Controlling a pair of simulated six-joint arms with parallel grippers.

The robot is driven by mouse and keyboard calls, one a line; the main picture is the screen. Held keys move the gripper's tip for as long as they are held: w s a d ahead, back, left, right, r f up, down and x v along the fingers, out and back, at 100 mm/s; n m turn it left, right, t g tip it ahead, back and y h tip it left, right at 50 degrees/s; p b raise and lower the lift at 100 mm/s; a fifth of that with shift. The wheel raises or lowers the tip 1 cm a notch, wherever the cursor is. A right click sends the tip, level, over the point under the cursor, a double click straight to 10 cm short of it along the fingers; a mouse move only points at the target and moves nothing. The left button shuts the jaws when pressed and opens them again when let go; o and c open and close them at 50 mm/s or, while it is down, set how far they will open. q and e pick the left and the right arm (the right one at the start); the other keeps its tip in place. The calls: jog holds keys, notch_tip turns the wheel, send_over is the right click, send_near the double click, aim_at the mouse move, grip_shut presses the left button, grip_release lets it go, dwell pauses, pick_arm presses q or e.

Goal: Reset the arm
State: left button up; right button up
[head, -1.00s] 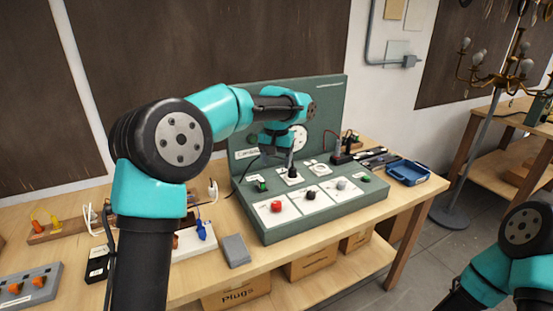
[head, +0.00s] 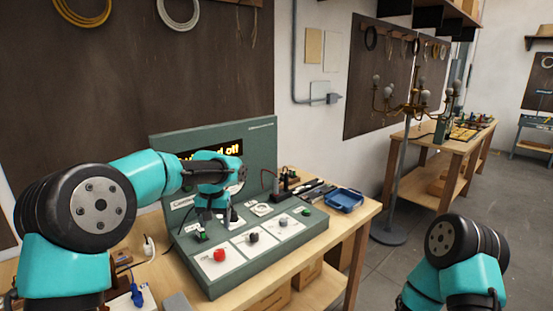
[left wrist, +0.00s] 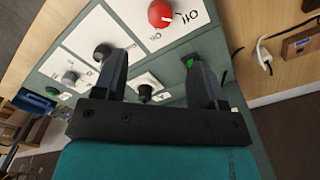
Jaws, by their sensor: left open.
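The green control console (head: 215,286) stands on the bench in the head view. Its upright back has a display (head: 225,148) with yellow text ending in "off", partly hidden by my left arm. A red knob (head: 219,255), a black knob (head: 254,237) and a grey knob (head: 283,221) sit on white plates. My left gripper (head: 217,215) is open and empty above the console's rear row. In the left wrist view, a small black knob (left wrist: 145,92) shows between its fingers, and a green switch (left wrist: 189,62) is by one finger. My right gripper is out of view.
A blue tray (head: 345,199) lies on the bench right of the console. A white plug (head: 149,246) and a blue connector (head: 137,296) lie to its left. A brass lamp (head: 402,95) stands on the floor behind, with another bench (head: 443,146) beyond.

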aim_at(220, 252)
pick_arm(q)
notch_tip(220, 252, down, 10)
jog(key=shift+f, duration=0.25)
jog(key=shift+r, duration=0.15)
dwell(0.4)
notch_tip(220, 252, up, 15)
notch_tip(220, 252, down, 17)
jog(key=shift+r, duration=0.1)
jog(key=m, duration=0.4)
jog(key=shift+m, duration=2.6)
jog(key=shift+d, duration=0.1)
